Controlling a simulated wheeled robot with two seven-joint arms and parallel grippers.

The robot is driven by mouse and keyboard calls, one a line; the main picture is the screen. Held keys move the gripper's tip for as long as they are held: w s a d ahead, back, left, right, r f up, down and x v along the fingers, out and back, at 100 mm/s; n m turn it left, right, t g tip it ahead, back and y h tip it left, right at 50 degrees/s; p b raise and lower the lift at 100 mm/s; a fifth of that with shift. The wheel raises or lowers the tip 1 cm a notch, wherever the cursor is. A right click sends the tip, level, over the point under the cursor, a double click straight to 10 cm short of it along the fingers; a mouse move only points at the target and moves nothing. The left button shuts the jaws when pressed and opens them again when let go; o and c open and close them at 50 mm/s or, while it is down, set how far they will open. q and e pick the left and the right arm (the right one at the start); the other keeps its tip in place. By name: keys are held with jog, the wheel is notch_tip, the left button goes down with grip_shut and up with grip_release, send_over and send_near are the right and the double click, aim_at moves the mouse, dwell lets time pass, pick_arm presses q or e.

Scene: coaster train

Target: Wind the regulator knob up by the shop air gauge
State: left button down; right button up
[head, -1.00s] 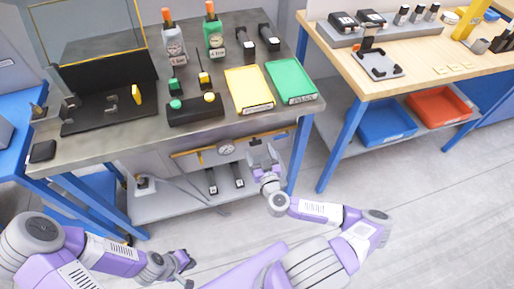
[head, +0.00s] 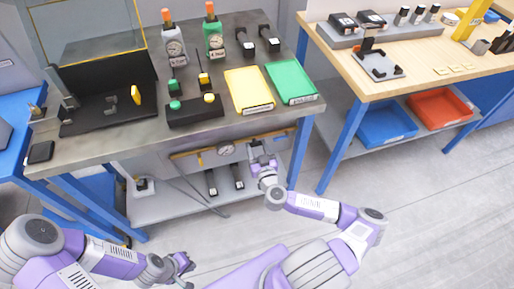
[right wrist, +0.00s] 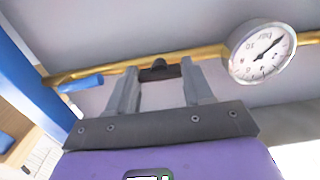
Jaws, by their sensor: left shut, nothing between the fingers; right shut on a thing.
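The shop air gauge (head: 226,148) is a round white dial on a brass pipe (head: 186,154) below the front edge of the left bench. In the right wrist view the gauge (right wrist: 262,52) is to the right of the fingers, its face marked "bar". A dark regulator knob (right wrist: 160,69) sits at the pipe between my right fingertips. My right gripper (head: 258,148) is shut on this knob; it also shows in the right wrist view (right wrist: 160,82). In the head view the gripper mostly hides the knob. My left gripper (head: 184,264) is shut and empty, low over the floor.
The left bench top (head: 115,148) overhangs the pipe and carries a yellow tray (head: 249,91), a green tray (head: 291,82) and a button box (head: 195,109). A blue bench leg (head: 299,152) stands just right of my right gripper. A blue handle (right wrist: 81,84) shows on the pipe.

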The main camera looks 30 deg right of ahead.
jog(key=shift+r+m+p, duration=0.2)
jog(key=shift+m+p, duration=0.4)
jog(key=shift+p, duration=0.65)
jog(key=shift+m+p, duration=1)
jog(key=m+b, duration=0.2)
jog(key=m, duration=1.2)
jog(key=m+b, duration=0.1)
jog(key=m, duration=1.2)
jog(key=shift+f+m+b, duration=0.2)
jog(key=shift+m+b, duration=0.2)
